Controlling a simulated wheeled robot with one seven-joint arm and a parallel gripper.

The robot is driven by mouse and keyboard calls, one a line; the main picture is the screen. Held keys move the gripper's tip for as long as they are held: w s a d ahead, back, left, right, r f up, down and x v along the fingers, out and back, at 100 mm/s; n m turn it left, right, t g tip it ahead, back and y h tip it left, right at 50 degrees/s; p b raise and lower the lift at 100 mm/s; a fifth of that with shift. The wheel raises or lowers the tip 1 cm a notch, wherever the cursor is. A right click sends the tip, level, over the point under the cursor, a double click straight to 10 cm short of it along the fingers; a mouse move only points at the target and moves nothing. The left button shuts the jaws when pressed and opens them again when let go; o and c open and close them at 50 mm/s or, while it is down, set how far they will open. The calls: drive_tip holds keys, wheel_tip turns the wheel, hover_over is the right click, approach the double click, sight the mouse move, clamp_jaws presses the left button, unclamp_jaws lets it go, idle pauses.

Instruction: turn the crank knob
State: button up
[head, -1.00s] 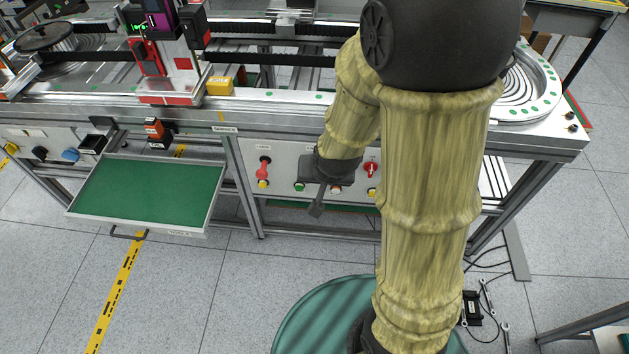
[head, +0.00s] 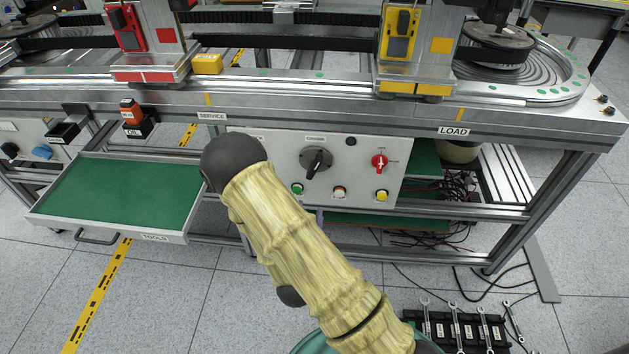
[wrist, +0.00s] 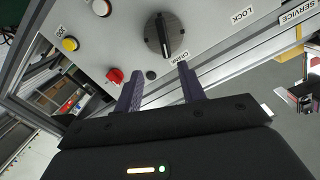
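The crank knob (head: 317,161) is a round black knob with a raised grip bar, on the light grey front panel (head: 265,142) of the bench. In the wrist view the crank knob (wrist: 164,36) is at the upper middle, beside a label reading CRANK. My gripper (wrist: 160,86) points at the panel with its two dark fingers apart and nothing between them. The knob is beyond the fingertips, roughly in line with the gap, and appears apart from them. In the head view my gripper is hidden behind my arm.
A red rotary switch (head: 380,162) and green (head: 297,189), white (head: 340,192) and yellow (head: 382,195) buttons are near the knob. A LOCK label (wrist: 243,15) shows in the wrist view. An open green-lined drawer (head: 118,192) juts out at left. Wrenches (head: 455,328) lie at lower right.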

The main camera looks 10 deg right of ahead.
sight(314, 171)
drive_tip(key=shift+s+a+f+t, duration=0.2)
drive_tip(key=shift+s+t, duration=0.05)
drive_tip(key=shift+t, duration=0.25)
drive_tip(key=shift+w, duration=0.1)
drive_tip(key=x, duration=1.7)
drive_tip(key=shift+w, duration=0.1)
drive_tip(key=shift+f+b, duration=0.1)
drive_tip(key=shift+b, duration=0.25)
clamp_jaws()
